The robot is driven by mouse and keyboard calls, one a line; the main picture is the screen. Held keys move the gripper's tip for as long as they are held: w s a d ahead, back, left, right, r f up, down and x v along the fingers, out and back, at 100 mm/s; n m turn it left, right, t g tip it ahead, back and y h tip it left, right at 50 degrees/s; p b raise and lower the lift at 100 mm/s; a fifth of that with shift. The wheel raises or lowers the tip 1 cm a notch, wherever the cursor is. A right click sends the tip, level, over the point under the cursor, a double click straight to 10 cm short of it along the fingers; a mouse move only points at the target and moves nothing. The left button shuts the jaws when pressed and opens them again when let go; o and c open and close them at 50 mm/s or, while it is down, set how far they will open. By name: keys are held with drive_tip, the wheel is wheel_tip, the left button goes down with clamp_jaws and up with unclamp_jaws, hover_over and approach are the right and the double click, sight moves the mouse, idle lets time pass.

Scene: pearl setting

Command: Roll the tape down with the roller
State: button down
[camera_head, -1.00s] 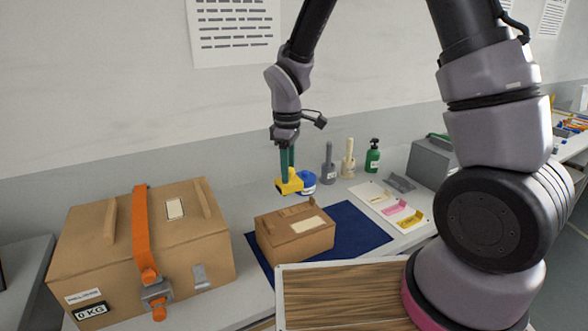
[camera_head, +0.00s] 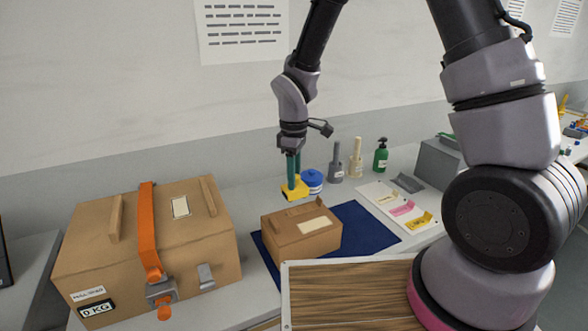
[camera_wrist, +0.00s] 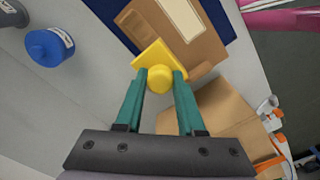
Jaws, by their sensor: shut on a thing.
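My gripper (camera_head: 293,178) points down with its green fingers shut on a yellow tool (camera_head: 295,192), which I take to be the roller. In the wrist view, the yellow tool (camera_wrist: 150,56) shows a flat plate and a round knob between the fingertips (camera_wrist: 161,78); its underside is hidden. It hangs above the back edge of a small brown box (camera_head: 297,245), apparently not touching it. The box carries a cream label (camera_head: 318,226) on top. A brown strip (camera_wrist: 138,22) lies beside the label in the wrist view; I cannot tell whether it is the tape.
The small box stands on a dark blue mat (camera_head: 362,228). A large carton (camera_head: 150,245) with an orange strap (camera_head: 147,225) is at left. A blue tin (camera_head: 313,183), grey and cream handled tools and a green bottle (camera_head: 380,157) stand behind. A white tray (camera_head: 385,200) is at right.

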sight(304, 184)
wheel_tip(304, 184, down, 4)
drive_tip(key=shift+r, duration=0.2)
drive_tip(key=shift+w+d+f, duration=0.1)
drive_tip(key=shift+d+f, duration=0.1)
drive_tip(key=shift+w+d, duration=0.25)
drive_tip(key=shift+d, duration=0.35)
drive_tip(key=shift+w+d, duration=0.2)
drive_tip(key=shift+d, duration=0.35)
drive_tip(key=shift+s+a, duration=0.3)
drive_tip(key=shift+a, duration=0.35)
drive_tip(key=shift+s+a, duration=0.25)
drive_tip(key=shift+a, duration=0.4)
drive_tip(key=shift+f, duration=0.55)
drive_tip(key=shift+s+a, duration=0.25)
drive_tip(key=shift+a, duration=0.35)
drive_tip(key=shift+d, duration=0.1)
